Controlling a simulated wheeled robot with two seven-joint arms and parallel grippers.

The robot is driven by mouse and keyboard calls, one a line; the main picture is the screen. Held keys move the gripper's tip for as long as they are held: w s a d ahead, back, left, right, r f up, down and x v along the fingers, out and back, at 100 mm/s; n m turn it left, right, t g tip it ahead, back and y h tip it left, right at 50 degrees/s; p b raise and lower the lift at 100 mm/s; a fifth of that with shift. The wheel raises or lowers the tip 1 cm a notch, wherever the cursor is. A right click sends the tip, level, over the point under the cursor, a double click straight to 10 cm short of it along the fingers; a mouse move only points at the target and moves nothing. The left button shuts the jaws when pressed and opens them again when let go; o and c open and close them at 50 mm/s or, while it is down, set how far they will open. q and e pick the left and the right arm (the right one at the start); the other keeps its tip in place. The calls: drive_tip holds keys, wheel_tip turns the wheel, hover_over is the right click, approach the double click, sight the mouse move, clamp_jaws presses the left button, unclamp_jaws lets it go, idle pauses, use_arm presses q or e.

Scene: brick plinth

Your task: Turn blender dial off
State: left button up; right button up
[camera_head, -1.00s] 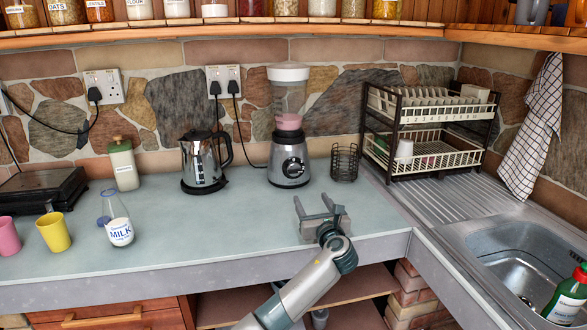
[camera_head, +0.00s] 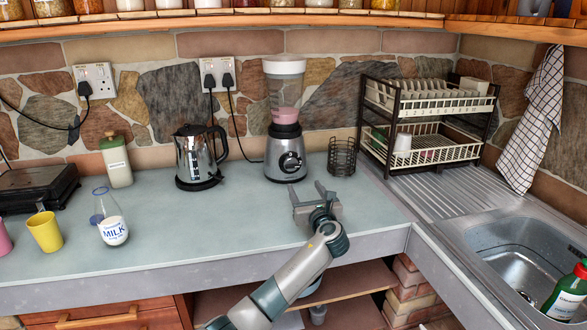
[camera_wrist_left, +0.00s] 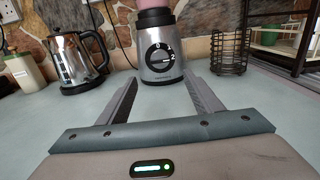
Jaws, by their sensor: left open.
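The blender (camera_head: 285,152) stands on the worktop against the stone wall, with a silver base and a clear jar holding something pink. Its round dark dial (camera_head: 291,162) is on the front of the base, and the dial also shows in the left wrist view (camera_wrist_left: 160,56). My left gripper (camera_head: 307,192) is open and empty, in front of the blender and a little to its right in the head view. In the wrist view its fingers (camera_wrist_left: 160,82) point toward the blender base, one on each side of it, still apart from it. My right gripper is not in view.
A kettle (camera_head: 201,158) stands left of the blender, and a dark wire holder (camera_head: 342,157) stands close to its right. A milk bottle (camera_head: 111,220) and yellow cup (camera_head: 45,232) are at left. A dish rack (camera_head: 425,125) and sink (camera_head: 510,255) are at right. The worktop before the blender is clear.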

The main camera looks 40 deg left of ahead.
use_arm(q)
approach(293, 166)
drive_tip(key=shift+x, duration=1.05)
drive_tip(key=x, duration=0.4)
drive_tip(key=shift+w+a, duration=0.1)
drive_tip(key=shift+a, duration=0.05)
drive_tip(key=shift+x, duration=1.2)
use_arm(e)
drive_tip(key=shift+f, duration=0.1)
use_arm(q)
drive_tip(key=c, duration=1)
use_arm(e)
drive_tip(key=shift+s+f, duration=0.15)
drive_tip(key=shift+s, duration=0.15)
